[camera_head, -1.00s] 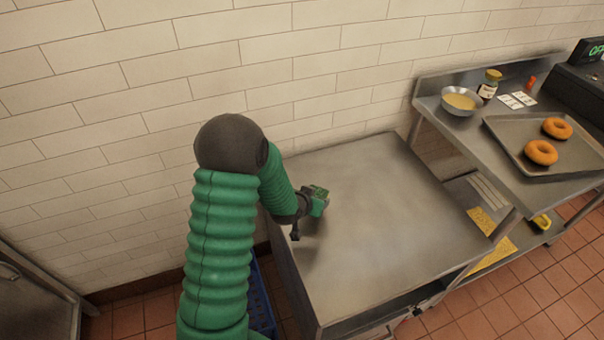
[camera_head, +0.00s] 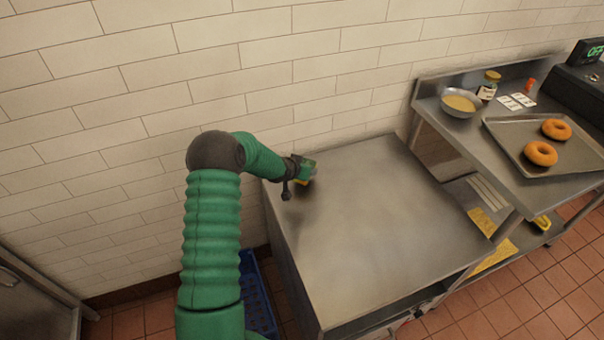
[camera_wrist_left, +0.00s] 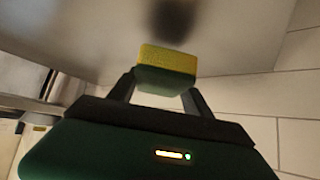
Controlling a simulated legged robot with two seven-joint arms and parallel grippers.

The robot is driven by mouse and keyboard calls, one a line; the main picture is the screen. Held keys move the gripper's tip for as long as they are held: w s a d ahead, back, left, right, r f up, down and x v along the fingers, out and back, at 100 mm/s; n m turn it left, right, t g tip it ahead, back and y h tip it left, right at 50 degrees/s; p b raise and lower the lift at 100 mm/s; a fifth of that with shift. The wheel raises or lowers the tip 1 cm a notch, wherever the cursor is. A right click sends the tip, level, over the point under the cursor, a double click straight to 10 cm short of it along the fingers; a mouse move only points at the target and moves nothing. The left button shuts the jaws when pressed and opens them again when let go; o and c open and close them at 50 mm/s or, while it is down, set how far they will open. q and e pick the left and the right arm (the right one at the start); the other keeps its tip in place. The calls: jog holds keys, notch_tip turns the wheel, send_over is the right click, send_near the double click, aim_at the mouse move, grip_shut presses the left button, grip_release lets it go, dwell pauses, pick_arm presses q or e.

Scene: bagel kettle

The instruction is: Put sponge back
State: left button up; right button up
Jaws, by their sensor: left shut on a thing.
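The sponge, yellow on one side and green on the other, is held between the fingers of my left gripper (camera_wrist_left: 158,95) in the left wrist view, where the sponge (camera_wrist_left: 167,60) shows its yellow face. In the head view my left gripper (camera_head: 303,172) is over the far left corner of the steel counter (camera_head: 370,230), near the tiled wall. A little of the sponge's yellow (camera_head: 304,182) shows below the gripper there. A dark shadow lies on the counter close by. I cannot tell whether the sponge touches the counter. My right gripper is not in view.
The counter top is otherwise bare. To the right, a steel table holds a bowl (camera_head: 461,102), a jar (camera_head: 489,85) and a tray (camera_head: 520,158) with two bagels. A blue crate (camera_head: 257,300) stands on the floor left of the counter.

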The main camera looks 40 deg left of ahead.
pick_arm(q)
jog(key=shift+w+a+r, duration=0.1)
jog(key=shift+w+a, duration=0.05)
jog(key=shift+w, duration=0.1)
jog(key=shift+f, duration=0.2)
jog(key=f, duration=0.2)
jog(key=shift+d+f, duration=0.2)
jog(key=shift+f, duration=0.15)
jog(key=shift+a+f, duration=0.25)
jog(key=shift+a, duration=0.05)
jog(key=o, duration=1.2)
jog(key=shift+a, duration=0.1)
jog(key=shift+o, duration=0.5)
jog(key=shift+d, duration=0.2)
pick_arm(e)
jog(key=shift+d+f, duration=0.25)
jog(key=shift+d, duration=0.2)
pick_arm(q)
jog(key=shift+r, duration=0.1)
